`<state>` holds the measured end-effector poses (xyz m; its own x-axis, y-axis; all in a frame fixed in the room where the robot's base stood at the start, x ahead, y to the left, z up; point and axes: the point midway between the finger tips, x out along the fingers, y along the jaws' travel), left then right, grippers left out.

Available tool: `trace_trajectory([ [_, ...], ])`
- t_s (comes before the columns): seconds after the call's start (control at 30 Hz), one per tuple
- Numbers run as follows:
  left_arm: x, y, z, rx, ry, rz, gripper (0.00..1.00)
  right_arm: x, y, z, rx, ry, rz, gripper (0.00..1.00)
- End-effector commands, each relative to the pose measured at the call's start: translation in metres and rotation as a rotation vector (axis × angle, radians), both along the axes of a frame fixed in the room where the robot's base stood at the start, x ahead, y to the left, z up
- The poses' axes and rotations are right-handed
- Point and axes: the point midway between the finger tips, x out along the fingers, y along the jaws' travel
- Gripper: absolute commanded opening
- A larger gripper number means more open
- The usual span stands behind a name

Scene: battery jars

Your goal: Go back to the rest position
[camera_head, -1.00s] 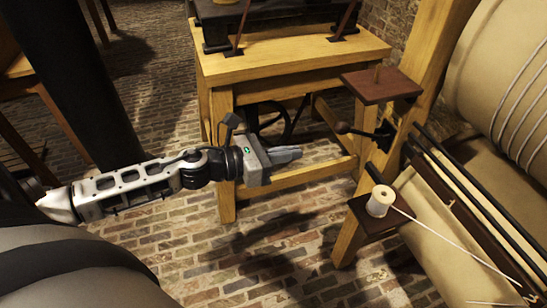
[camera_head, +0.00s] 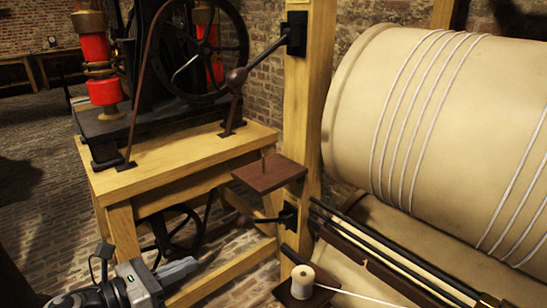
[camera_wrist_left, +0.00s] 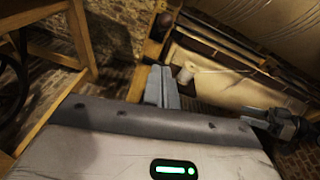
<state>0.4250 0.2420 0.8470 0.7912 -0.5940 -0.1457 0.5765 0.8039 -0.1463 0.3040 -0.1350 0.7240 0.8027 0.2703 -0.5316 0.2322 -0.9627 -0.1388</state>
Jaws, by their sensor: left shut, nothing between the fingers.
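My left gripper (camera_head: 178,270) is at the lower left of the head view, in front of the wooden machine stand. Its grey fingers are together with nothing between them. The closed fingers also show in the middle of the left wrist view (camera_wrist_left: 161,87). A dark gripper (camera_wrist_left: 282,126), which looks like my right one, shows small at the right of the left wrist view.
A wooden stand (camera_head: 160,170) carries a machine with a black wheel (camera_head: 207,48) and red coils (camera_head: 95,48). A large cord-wound drum (camera_head: 360,110) fills the right. A white spool (camera_head: 302,281) sits on a small shelf below the brown platform (camera_head: 268,173). Brick floor is open at left.

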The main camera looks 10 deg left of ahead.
Motion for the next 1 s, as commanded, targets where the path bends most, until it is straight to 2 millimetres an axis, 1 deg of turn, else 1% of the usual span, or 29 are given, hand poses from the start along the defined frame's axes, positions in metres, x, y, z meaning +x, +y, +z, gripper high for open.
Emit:
trace_trajectory([
  [0.07,-0.004,-0.006,-0.005,-0.152,0.086,0.061,0.00,0.000,0.000,0.002,-0.001,0.000,0.000,0.65],
  [0.17,-0.014,-0.014,-0.019,-0.533,0.305,0.219,0.00,0.000,-0.001,0.004,-0.006,0.001,0.000,0.65],
  [0.2,-0.020,-0.018,-0.027,-0.736,0.421,0.303,0.00,-0.001,-0.001,0.005,-0.010,0.003,0.000,0.65],
  [0.27,-0.032,-0.025,-0.043,-1.063,0.606,0.438,0.00,-0.001,-0.001,0.006,-0.013,0.005,0.000,0.65],
  [0.3,-0.041,-0.031,-0.054,-1.283,0.728,0.529,0.00,-0.001,-0.001,0.006,-0.016,0.008,0.001,0.65],
  [0.37,-0.057,-0.042,-0.071,-1.602,0.897,0.663,0.00,-0.002,-0.002,0.007,-0.019,0.010,0.001,0.65],
  [0.4,-0.068,-0.050,-0.081,-1.801,0.999,0.747,0.00,-0.002,-0.002,0.007,-0.021,0.010,0.002,0.65],
  [0.5,-0.093,-0.073,-0.101,-2.221,1.202,0.932,0.00,-0.001,-0.002,0.007,-0.027,0.012,0.002,0.65],
  [0.6,-0.111,-0.091,-0.111,-2.508,1.327,1.063,0.00,0.000,-0.003,0.006,-0.033,0.012,0.004,0.65],
  [0.63,-0.114,-0.095,-0.113,-2.566,1.352,1.091,0.00,0.001,-0.003,0.006,-0.034,0.012,0.004,0.65],
  [0.67,-0.117,-0.099,-0.114,2.594,-1.361,-1.107,0.00,0.001,-0.003,0.006,-0.035,0.013,0.005,0.65],
  [0.7,-0.120,-0.102,-0.115,2.554,-1.335,-1.091,0.00,0.001,-0.003,0.006,-0.036,0.012,0.004,0.65],
  [0.8,-0.122,-0.104,-0.117,2.514,-1.310,-1.077,0.00,0.001,-0.003,0.006,-0.037,0.012,0.006,0.65],
  [1.0,-0.122,-0.104,-0.117,2.519,-1.313,-1.079,0.00,0.001,-0.003,0.006,-0.039,0.011,0.007,0.65],
])
